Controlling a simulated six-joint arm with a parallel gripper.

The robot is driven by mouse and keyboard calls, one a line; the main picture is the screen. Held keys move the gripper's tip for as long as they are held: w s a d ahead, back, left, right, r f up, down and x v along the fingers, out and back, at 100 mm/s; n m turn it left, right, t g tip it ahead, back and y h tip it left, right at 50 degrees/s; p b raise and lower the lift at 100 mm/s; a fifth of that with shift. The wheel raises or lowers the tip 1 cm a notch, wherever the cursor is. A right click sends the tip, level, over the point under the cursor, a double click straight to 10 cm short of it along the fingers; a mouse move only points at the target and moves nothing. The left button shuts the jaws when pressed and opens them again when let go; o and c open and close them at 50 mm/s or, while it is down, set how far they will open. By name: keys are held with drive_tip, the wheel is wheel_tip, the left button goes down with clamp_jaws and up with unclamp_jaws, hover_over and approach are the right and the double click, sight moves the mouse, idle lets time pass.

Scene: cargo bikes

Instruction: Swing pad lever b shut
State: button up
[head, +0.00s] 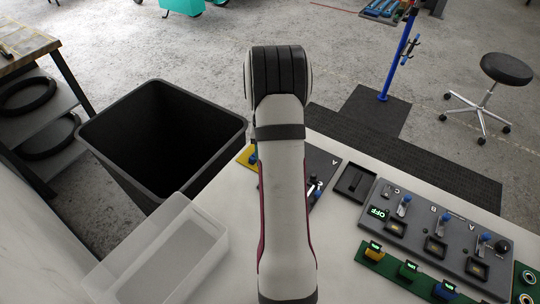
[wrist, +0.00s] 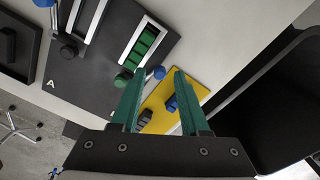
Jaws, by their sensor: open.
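My gripper (wrist: 158,74) is open in the wrist view, its two green fingers apart with nothing clearly held between them. A dark panel (wrist: 100,78) marked A lies ahead. It has white-framed slots, one holding green pads (wrist: 143,45), and blue and green knobs (wrist: 123,79) at the slot ends. A blue knob (wrist: 159,73) shows between the fingertips. A yellow plate (wrist: 190,88) beyond it carries a blue lever (wrist: 171,104), partly behind the fingers. No letter B is readable here, so I cannot tell which is pad lever b. In the head view my arm hides much of the panel (head: 325,160).
A grey switch panel (head: 455,236) with blue levers, a green strip (head: 380,262) with small modules and a dark tray (head: 355,183) lie to the right. A black bin (head: 155,135) and a clear tub (head: 165,250) stand left. Bare white tabletop (head: 335,220) lies between.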

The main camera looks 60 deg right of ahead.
drive_tip(key=shift+r, duration=2.45)
drive_tip(key=a+r+n, duration=0.1)
drive_tip(key=a+r, duration=0.2)
drive_tip(key=a, duration=0.4)
drive_tip(key=w+a+r+n, duration=0.1)
drive_tip(key=a+r, duration=0.3)
drive_tip(key=a, duration=0.3)
drive_tip(key=a+r+n, duration=0.1)
drive_tip(key=a+r, duration=0.2)
drive_tip(key=a, duration=0.4)
drive_tip(key=s+a+r+n+y, duration=0.1)
drive_tip(key=s+a+n, duration=0.2)
drive_tip(key=s+a, duration=1.1)
drive_tip(key=a, duration=0.3)
drive_tip(key=shift+s+y, duration=0.3)
drive_tip(key=shift+y, duration=0.1)
